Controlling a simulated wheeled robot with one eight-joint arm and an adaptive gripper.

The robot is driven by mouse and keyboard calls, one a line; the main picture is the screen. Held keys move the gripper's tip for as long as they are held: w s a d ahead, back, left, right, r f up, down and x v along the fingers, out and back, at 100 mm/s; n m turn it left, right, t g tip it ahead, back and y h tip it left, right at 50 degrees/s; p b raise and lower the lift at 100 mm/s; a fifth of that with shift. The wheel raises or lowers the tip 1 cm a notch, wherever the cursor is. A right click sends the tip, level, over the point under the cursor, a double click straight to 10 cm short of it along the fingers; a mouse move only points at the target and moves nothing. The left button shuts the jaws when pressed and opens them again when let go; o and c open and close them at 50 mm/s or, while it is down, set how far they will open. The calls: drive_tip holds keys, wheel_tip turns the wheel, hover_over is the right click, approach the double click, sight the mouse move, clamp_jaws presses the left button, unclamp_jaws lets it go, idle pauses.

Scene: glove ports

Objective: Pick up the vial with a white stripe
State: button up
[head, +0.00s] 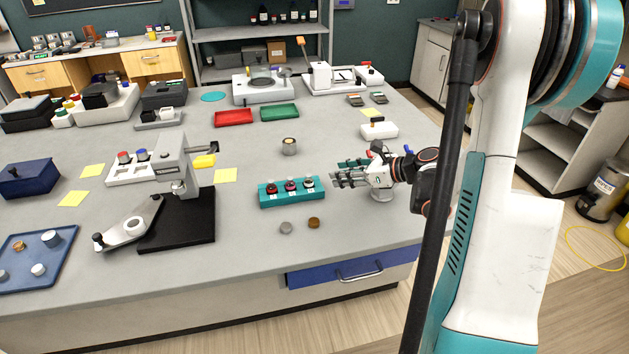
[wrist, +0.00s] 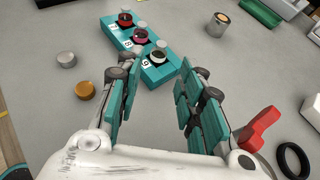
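A teal rack (head: 292,198) stands on the bench and holds three small dark vials in a row. It also shows in the wrist view (wrist: 160,76). The vial with a white ring (wrist: 158,55) is at the rack end nearest my gripper; in the head view it is the rightmost vial (head: 308,183). A pink-ringed vial (wrist: 140,36) is in the middle and a red-ringed vial (wrist: 125,19) at the far end. My gripper (head: 342,174) is to the right of the rack, fingers pointing at it. In the wrist view it (wrist: 157,76) is open and empty.
A grey cap (head: 286,228) and a brown cap (head: 314,223) lie in front of the rack. A metal cylinder (head: 289,147) stands behind it. A microscope-like stand on a black base (head: 180,230) is to the left. Red (head: 234,118) and green (head: 279,112) trays lie farther back.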

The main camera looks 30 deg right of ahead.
sight(310, 176)
drive_tip(key=b+x, duration=0.1)
drive_tip(key=x, duration=0.7)
drive_tip(key=shift+b, duration=0.4)
drive_tip(key=shift+b+x, duration=1)
drive_tip(key=shift+x, duration=1.75)
drive_tip(key=shift+d, duration=0.15)
drive_tip(key=c, duration=0.7)
